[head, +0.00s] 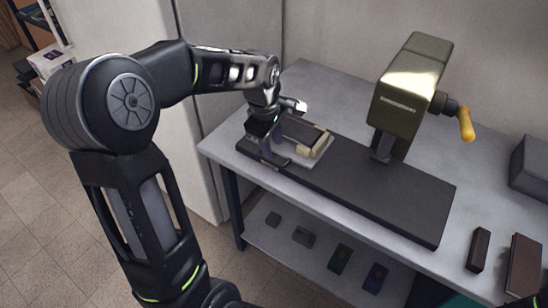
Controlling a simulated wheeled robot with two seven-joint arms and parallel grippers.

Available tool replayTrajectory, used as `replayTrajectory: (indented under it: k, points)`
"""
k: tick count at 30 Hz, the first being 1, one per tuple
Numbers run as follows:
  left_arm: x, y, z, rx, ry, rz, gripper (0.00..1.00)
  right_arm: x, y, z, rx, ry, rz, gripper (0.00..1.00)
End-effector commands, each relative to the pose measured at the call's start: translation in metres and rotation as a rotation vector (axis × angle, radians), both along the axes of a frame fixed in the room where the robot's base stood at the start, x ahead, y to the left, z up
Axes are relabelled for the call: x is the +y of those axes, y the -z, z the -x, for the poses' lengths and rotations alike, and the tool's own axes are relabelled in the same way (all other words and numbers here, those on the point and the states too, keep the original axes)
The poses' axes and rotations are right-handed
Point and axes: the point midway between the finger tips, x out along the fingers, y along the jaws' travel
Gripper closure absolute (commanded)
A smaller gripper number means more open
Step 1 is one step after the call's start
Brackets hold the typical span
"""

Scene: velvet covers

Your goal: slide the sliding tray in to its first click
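The sliding tray (321,155) is a light grey plate near the left end of a long dark base (385,196) on the bench. A dark block and a beige block (318,143) sit on the tray. My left gripper (268,143) is down at the tray's left side, close to the dark block. It partly hides that side, and I cannot tell whether it touches the tray. Its fingers are too small and overlapped to show whether they are open or shut. My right gripper is not in view.
A olive-metal press head (412,95) with a yellow-handled crank (466,124) stands over the base, right of the tray. A grey box (533,165) and brown blocks (479,250) lie at the bench's right. Several small items lie on the lower shelf (288,255).

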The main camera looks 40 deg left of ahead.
Motion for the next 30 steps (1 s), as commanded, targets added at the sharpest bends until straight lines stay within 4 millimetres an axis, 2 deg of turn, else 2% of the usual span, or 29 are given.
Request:
replayTrajectory:
  k: [9, 15, 24, 30]
  points:
    - [0.0, 0.046, -0.007, 0.006, 0.001, 0.001, 0.66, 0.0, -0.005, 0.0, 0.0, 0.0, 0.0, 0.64]
    - [0.0, 0.066, -0.011, 0.002, 0.0, 0.001, 0.66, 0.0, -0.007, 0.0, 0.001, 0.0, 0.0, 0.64]
    - [0.0, 0.069, -0.012, 0.0, 0.0, 0.0, 0.66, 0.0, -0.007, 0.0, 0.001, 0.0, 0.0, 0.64]
    - [0.0, 0.069, -0.012, 0.0, 0.0, 0.0, 0.81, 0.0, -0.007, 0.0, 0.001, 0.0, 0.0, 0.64]
